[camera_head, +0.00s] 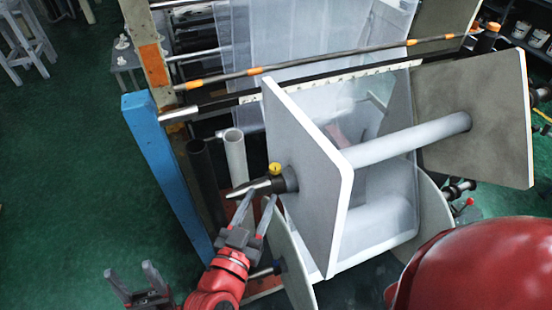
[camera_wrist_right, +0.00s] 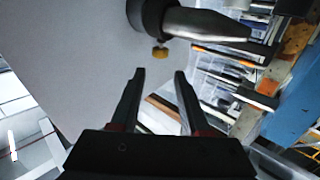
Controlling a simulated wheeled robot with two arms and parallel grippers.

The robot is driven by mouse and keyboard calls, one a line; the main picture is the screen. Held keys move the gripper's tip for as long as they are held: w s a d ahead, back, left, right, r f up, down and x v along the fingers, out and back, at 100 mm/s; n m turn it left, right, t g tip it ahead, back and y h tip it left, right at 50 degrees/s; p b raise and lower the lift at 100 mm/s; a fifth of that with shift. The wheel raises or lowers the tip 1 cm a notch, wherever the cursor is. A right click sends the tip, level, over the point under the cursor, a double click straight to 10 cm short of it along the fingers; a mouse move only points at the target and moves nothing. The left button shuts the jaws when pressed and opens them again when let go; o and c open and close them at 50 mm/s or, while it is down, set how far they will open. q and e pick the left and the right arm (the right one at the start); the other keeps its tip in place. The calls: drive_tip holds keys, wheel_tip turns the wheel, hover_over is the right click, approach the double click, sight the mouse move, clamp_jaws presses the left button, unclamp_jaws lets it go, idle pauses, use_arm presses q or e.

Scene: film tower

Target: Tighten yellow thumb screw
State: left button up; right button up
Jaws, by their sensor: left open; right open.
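The yellow thumb screw (camera_head: 274,169) sits on the dark collar (camera_head: 290,179) of a pointed metal shaft (camera_head: 256,187), against a large white square plate (camera_head: 310,185). In the right wrist view, the yellow thumb screw (camera_wrist_right: 160,52) hangs off the dark collar (camera_wrist_right: 146,16), just beyond the fingertips. My right gripper (camera_head: 261,194) is open, just below the shaft; in its wrist view the open fingers (camera_wrist_right: 159,73) point at the screw with a gap between, apart from it. My left gripper (camera_head: 129,270) is open and empty at the lower left, away from the shaft.
A blue post (camera_head: 165,170) stands left of the shaft. A black tube (camera_head: 206,185) and a white tube (camera_head: 236,160) stand upright behind it. A white roller (camera_head: 410,141) joins the square plates. A red rounded object (camera_head: 480,270) fills the lower right. Green floor (camera_head: 60,190) is open at left.

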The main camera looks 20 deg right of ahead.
sight(273, 171)
drive_tip(key=p+x, duration=0.3)
drive_tip(key=x, duration=0.5)
drive_tip(key=shift+w+d+r, duration=0.1)
drive_tip(key=shift+w+d, duration=0.1)
drive_tip(key=shift+d, duration=0.1)
drive_tip(key=shift+p+x, duration=0.45)
drive_tip(key=shift+x, duration=0.35)
clamp_jaws()
